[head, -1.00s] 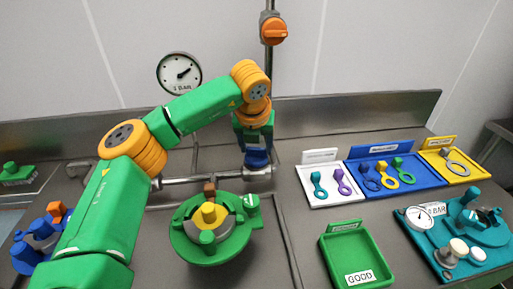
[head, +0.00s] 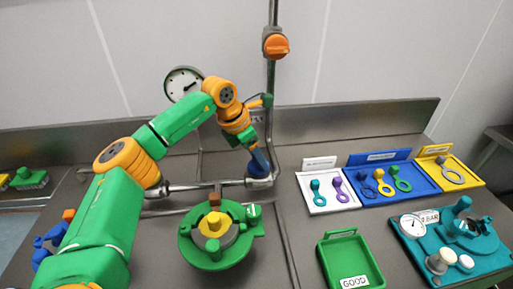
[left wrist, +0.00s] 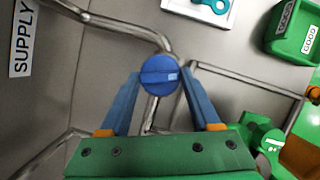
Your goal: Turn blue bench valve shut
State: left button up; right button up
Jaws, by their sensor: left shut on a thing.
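The blue bench valve's round knob (left wrist: 160,75) shows in the left wrist view, on a bent metal pipe, with a pale mark on its face. My left gripper (left wrist: 160,85) has one blue finger on each side of the knob and is shut on it. In the head view my left gripper (head: 259,162) reaches down to the pipe at the back of the bench. The knob is mostly hidden there by the fingers and wrist. My right gripper is in neither current view.
A round gauge (head: 183,84) is on the wall behind my left arm. An orange valve (head: 276,45) sits on the upright pipe. A green round fixture (head: 216,257) stands in front. A green GOOD tray (head: 334,270) and a teal tray (head: 412,249) lie to the right.

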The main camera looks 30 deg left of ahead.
pick_arm(q)
jog(key=m+h+p, duration=0.1)
jog(key=m+p, duration=0.1)
jog(key=shift+r+m+g, duration=0.15)
jog(key=shift+m+g, duration=0.25)
jog(key=shift+w+m+p, duration=0.1)
jog(key=shift+m+p, duration=0.45)
jog(key=shift+m, duration=0.15)
jog(key=shift+f, duration=0.2)
jog(key=o, duration=1.4)
jog(key=b+v, duration=0.1)
jog(key=v, duration=0.6)
jog(key=shift+w+a+r, duration=0.1)
jog(key=shift+w+a, duration=0.05)
